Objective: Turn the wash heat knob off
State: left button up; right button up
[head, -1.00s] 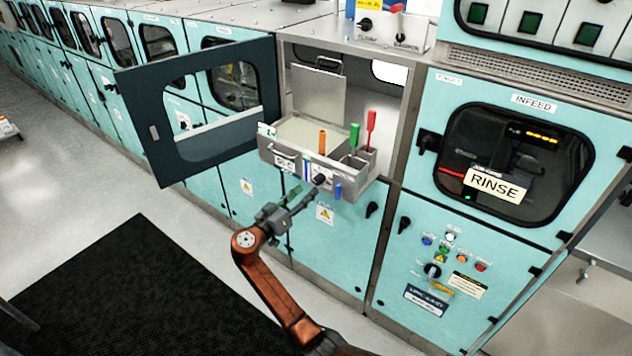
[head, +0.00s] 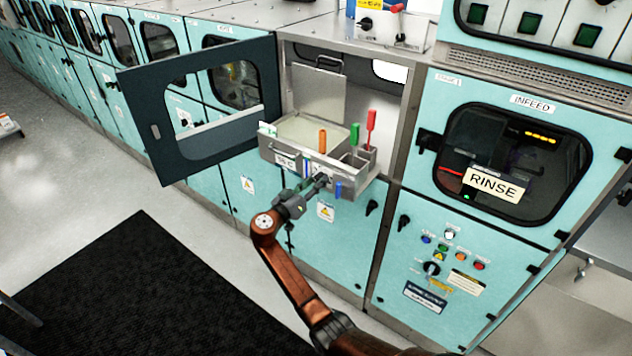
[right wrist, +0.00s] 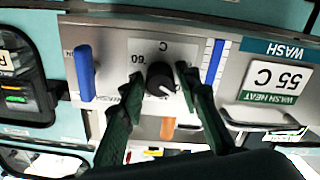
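The wash heat knob (right wrist: 160,80) is a round black dial with a white pointer mark on a pale plate, which reads upside down in the right wrist view. The pointer slants to the lower right there. My right gripper (right wrist: 161,82) has its two dark green fingers spread on either side of the knob. The right finger looks very close to it; contact is unclear. In the head view, my right gripper (head: 318,182) is at the front of the metal wash tank (head: 290,160) and mostly hides the knob. My left gripper is not in view.
The open dark door (head: 150,130) stands left of the tank. Orange, green and red (head: 371,120) handles rise from the tank.

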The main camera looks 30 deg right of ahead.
grip_shut()
jog(key=shift+n, duration=0.3)
jog(key=shift+f+n, duration=0.1)
jog(key=shift+n, duration=0.4)
jog(key=n, duration=0.2)
jog(key=shift+n, duration=0.3)
jog(key=n, duration=0.3)
jog(key=shift+n, duration=0.3)
jog(key=shift+n+p, duration=1.1)
jog(key=shift+n, duration=1)
